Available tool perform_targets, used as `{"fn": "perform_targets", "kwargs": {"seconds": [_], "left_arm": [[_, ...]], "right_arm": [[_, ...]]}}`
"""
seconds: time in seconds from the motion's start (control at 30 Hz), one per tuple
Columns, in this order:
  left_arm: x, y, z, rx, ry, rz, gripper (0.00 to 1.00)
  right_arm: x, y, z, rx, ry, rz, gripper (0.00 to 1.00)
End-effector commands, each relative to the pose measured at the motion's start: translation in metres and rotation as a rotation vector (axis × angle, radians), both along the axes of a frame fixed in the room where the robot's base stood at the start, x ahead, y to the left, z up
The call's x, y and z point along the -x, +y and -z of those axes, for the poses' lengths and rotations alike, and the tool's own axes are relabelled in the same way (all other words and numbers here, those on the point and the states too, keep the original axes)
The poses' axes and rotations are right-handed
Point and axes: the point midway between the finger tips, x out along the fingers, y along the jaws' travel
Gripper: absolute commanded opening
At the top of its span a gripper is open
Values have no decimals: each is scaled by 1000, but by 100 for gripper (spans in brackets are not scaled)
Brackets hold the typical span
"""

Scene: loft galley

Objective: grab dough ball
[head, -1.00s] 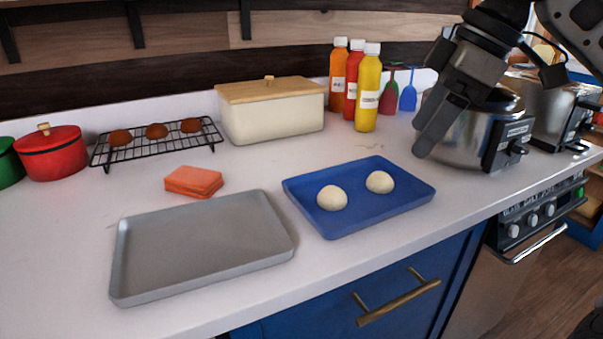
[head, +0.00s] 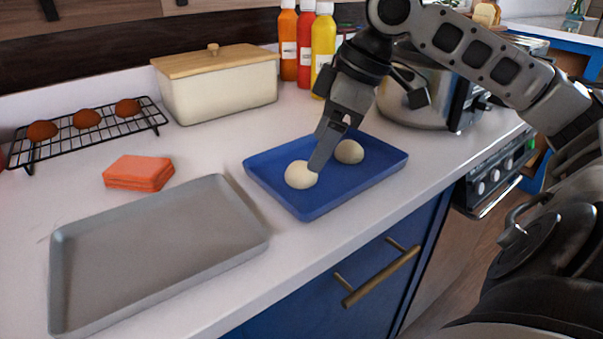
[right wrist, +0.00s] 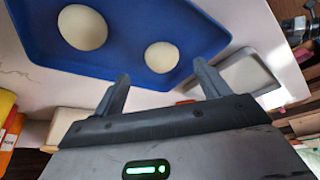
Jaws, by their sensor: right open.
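Two pale dough balls lie apart on a blue tray (head: 345,190). The left dough ball (head: 301,175) also shows in the right wrist view (right wrist: 161,57). The right dough ball (head: 349,152) also shows in the right wrist view (right wrist: 83,27). My right gripper (head: 318,158) is over the tray, close to the left ball, pointing down. In the right wrist view its two fingers (right wrist: 162,78) are spread, with the left ball ahead of the gap and nothing held. In the head view a fingertip overlaps the ball's edge; contact cannot be told. My left gripper is not in view.
An empty grey tray (head: 160,250) lies left of the blue tray. Behind are folded orange cloths (head: 139,172), a wire rack (head: 90,135) with brown buns, a cream bread box (head: 220,90), bottles (head: 322,55) and a metal pot (head: 415,100). The counter's front edge is close.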

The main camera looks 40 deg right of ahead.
Motion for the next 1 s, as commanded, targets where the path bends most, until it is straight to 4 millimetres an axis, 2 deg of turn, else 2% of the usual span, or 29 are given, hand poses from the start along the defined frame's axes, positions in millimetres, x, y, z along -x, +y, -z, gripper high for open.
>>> {"fn": "perform_targets", "kwargs": {"seconds": [0.17,0.3,0.6,0.77,0.8,1.0], "left_arm": [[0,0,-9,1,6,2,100],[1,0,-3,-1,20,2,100],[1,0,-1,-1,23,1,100],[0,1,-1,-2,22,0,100],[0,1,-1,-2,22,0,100],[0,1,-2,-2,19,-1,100]], "right_arm": [[-6,11,21,-2,5,-2,75],[-12,14,38,-3,2,-2,75],[-14,15,43,0,0,0,75],[-14,15,43,1,1,0,30],[-14,15,43,1,1,0,27],[-14,15,43,0,0,0,27]]}}
